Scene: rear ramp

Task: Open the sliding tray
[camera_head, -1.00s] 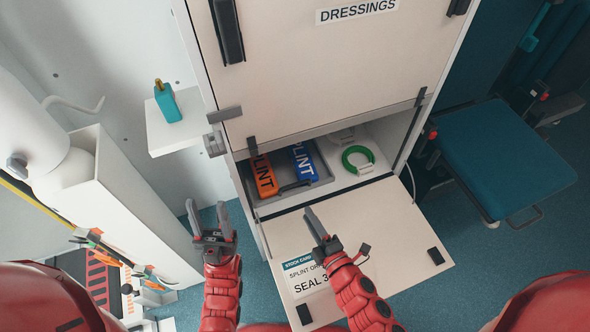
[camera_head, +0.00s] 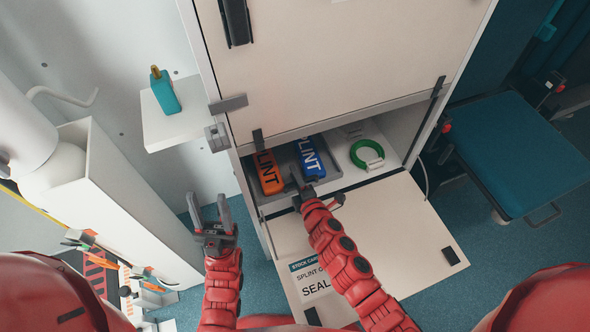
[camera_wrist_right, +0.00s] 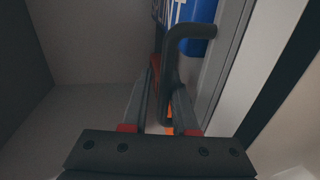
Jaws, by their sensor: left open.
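The grey sliding tray (camera_head: 284,155) sits inside the open compartment of the white cabinet. It holds an orange splint (camera_head: 268,174) and a blue splint (camera_head: 309,160). My right gripper (camera_head: 314,187) is at the tray's front edge. In the right wrist view, the dark tray handle (camera_wrist_right: 175,62) reaches down between the fingers of my right gripper (camera_wrist_right: 166,92). The fingers look apart, with a gap beside the handle. My left gripper (camera_head: 210,213) is open and empty, left of the cabinet and away from the tray.
The lowered compartment door (camera_head: 405,225) lies in front of the tray, with a stock card (camera_head: 312,278) on it. A green ring (camera_head: 367,155) lies right of the tray. A shelf (camera_head: 180,125) with a teal bottle (camera_head: 164,92) is at left. A blue seat (camera_head: 535,155) is at right.

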